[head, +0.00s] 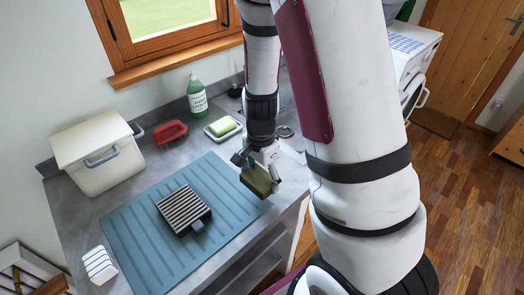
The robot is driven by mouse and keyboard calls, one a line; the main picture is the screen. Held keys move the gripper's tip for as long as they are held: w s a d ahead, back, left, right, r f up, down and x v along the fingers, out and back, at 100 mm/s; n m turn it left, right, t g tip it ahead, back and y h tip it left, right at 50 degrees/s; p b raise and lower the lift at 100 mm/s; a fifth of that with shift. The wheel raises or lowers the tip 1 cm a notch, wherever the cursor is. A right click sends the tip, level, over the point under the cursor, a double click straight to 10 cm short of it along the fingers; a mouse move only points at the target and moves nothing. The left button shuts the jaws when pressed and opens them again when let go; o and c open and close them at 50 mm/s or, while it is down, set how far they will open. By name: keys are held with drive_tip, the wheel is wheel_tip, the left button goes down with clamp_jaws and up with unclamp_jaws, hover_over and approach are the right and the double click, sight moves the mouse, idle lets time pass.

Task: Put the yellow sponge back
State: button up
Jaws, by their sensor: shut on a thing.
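My gripper (258,170) is over the right part of the counter, shut on the yellow sponge (257,181). The sponge looks dull yellow-brown with a darker green side, and it hangs tilted in the jaws. It appears to be above the counter, near the right edge of the blue mat; its exact height is hard to tell. Part of the sponge is hidden by the fingers.
A blue ribbed mat (137,238) bears a dark slatted block (183,207). Behind are a white dish (210,134) with a green bar, a red brush (169,132), a green bottle (197,95) and a cream bin (100,160). A striped white item (98,263) lies front left.

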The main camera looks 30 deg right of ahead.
drive_tip(key=w+d, duration=0.2)
drive_tip(key=w, duration=0.2)
drive_tip(key=w+d+f, duration=0.1)
drive_tip(key=w+d, duration=0.1)
drive_tip(key=w, duration=0.2)
drive_tip(key=w+d, duration=0.2)
drive_tip(key=w, duration=0.2)
drive_tip(key=shift+w+d+f, duration=0.15)
drive_tip(key=shift+w+d, duration=0.05)
drive_tip(key=shift+d, duration=0.1)
drive_tip(key=shift+w+d+f+p, duration=0.15)
drive_tip(key=shift+w+d+p, duration=0.05)
drive_tip(key=shift+w+p, duration=0.1)
wheel_tip(320, 180, down, 2)
drive_tip(key=shift+s+a+f+p, duration=0.1)
drive_tip(key=shift+s+f+p, duration=0.1)
drive_tip(key=shift+p, duration=0.2)
drive_tip(key=shift+w+f, duration=0.15)
drive_tip(key=shift+f, duration=0.3)
drive_tip(key=shift+f, duration=0.15)
drive_tip(key=o, duration=1.2)
